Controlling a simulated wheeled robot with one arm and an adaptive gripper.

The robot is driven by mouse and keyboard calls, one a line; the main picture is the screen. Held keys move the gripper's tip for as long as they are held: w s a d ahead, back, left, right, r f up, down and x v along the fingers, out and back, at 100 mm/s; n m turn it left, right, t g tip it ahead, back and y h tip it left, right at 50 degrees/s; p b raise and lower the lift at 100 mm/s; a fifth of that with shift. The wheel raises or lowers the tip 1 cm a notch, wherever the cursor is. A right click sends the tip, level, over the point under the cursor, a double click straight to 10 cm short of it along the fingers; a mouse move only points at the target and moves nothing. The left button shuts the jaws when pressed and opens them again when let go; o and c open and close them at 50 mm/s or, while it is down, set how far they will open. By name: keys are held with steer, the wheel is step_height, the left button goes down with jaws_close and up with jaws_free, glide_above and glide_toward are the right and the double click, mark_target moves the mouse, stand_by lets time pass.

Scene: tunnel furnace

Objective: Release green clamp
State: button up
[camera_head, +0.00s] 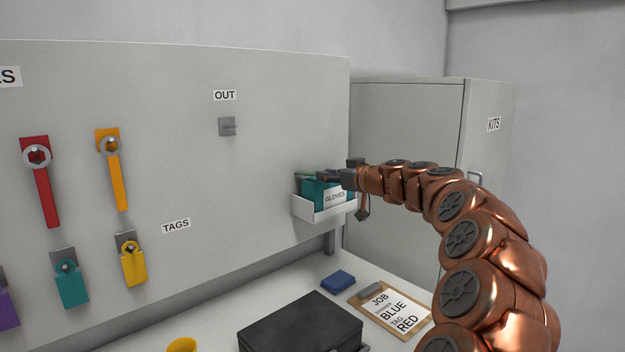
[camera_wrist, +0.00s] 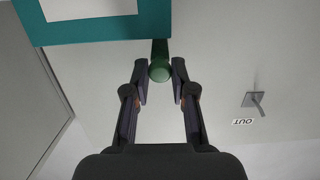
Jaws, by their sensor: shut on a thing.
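My gripper (camera_head: 325,177) is at the right end of the wall panel, just above the glove box. In the wrist view its two fingers (camera_wrist: 160,78) are closed around the round end of a green rod-like part, which I take as the green clamp (camera_wrist: 160,66). The rest of the clamp runs away from me toward the panel and is mostly hidden. In the head view only a thin green strip of the clamp (camera_head: 305,175) shows beside the fingertips.
A teal glove box (camera_head: 312,192) sits in a white holder (camera_head: 318,212) right below my gripper. An empty hook (camera_head: 227,126) is under the OUT label. Wrenches and tags hang at left. A black case (camera_head: 300,325), blue block (camera_head: 338,280) and clipboard (camera_head: 391,310) lie on the bench.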

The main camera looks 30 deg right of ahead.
mark_target(296, 137)
steer(key=shift+w+a+r, duration=0.1)
steer(key=shift+w+r, duration=0.1)
steer(key=shift+r, duration=0.4)
steer(key=shift+w+r, duration=0.25)
steer(key=shift+r, duration=0.4)
steer(key=shift+w+a+r, duration=0.1)
steer(key=shift+w+r, duration=0.1)
steer(key=shift+r, duration=0.4)
steer(key=shift+w+a+r+p, duration=0.15)
steer(key=shift+w+r+p, duration=0.15)
steer(key=shift+w+r, duration=0.45)
steer(key=shift+w+a+r+p, duration=0.1)
steer(key=shift+w+r+p, duration=0.15)
steer(key=shift+w+r, duration=0.4)
steer(key=shift+w+a+r+p, duration=0.2)
steer(key=shift+w+r, duration=0.3)
steer(key=shift+w, duration=0.2)
steer(key=shift+w+a+r+p, duration=0.15)
steer(key=shift+w+r, duration=0.3)
steer(key=shift+w, duration=0.2)
steer(key=shift+w+a+r+p, duration=0.15)
steer(key=shift+w+p, duration=0.05)
steer(key=shift+w, duration=0.35)
steer(key=shift+w+a+r+p, duration=0.1)
steer(key=shift+w+p, duration=0.05)
steer(key=shift+w, duration=0.4)
steer(key=shift+w+a, duration=0.15)
steer(key=shift+w, duration=0.4)
steer(key=o, duration=0.7)
